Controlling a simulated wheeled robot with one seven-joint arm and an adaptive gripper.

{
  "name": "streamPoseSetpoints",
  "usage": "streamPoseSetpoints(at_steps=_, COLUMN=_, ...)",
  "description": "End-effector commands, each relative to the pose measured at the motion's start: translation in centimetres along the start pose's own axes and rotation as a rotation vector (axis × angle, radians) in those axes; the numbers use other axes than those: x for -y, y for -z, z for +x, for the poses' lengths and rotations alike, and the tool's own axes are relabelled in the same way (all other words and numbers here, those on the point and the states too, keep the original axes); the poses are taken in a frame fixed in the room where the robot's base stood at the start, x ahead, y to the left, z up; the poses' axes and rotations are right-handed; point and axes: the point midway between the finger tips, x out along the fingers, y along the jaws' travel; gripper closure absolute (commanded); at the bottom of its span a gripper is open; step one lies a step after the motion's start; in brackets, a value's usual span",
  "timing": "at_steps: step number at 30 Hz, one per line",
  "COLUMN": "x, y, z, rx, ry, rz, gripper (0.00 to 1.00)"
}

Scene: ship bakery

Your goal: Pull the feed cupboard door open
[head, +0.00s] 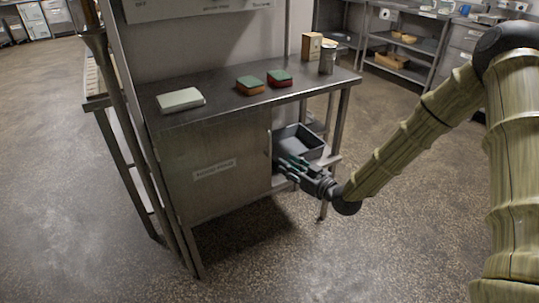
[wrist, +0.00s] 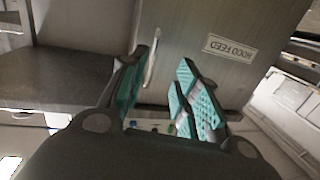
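The feed cupboard door (head: 218,163) is a grey metal panel with a white label, under the left part of the steel bench; it looks shut. It fills the upper middle of the wrist view (wrist: 225,80), where the label reads as FEED. Its pale upright handle (head: 268,143) is at the door's right edge. In the wrist view the handle (wrist: 152,62) appears between the teal-padded fingers, nearer the left one. My gripper (head: 285,166) is open and empty just right of the handle; it also shows in the wrist view (wrist: 163,82). I cannot tell whether it touches the handle.
The bench top (head: 225,108) holds a pale box (head: 180,100), two sponges (head: 265,82) and a metal canister (head: 327,58). A grey tray (head: 310,145) sits on the open shelf right of the door. The floor in front is clear.

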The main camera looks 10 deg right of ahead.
Motion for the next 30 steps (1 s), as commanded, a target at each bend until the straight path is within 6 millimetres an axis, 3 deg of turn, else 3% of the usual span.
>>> streamPoseSetpoints(at_steps=3, x=-0.9, y=1.4, z=0.4, rx=-0.055, ry=0.006, rz=-0.027, gripper=0.68)
streamPoseSetpoints(at_steps=8, x=-1.0, y=2.0, z=1.3, rx=-0.067, ry=0.009, rz=-0.035, gripper=0.68)
streamPoseSetpoints(at_steps=24, x=-0.8, y=2.4, z=9.2, rx=-0.064, ry=0.009, rz=-0.034, gripper=0.68)
streamPoseSetpoints(at_steps=30, x=-0.9, y=2.4, z=10.8, rx=-0.063, ry=0.009, rz=-0.034, gripper=0.68)
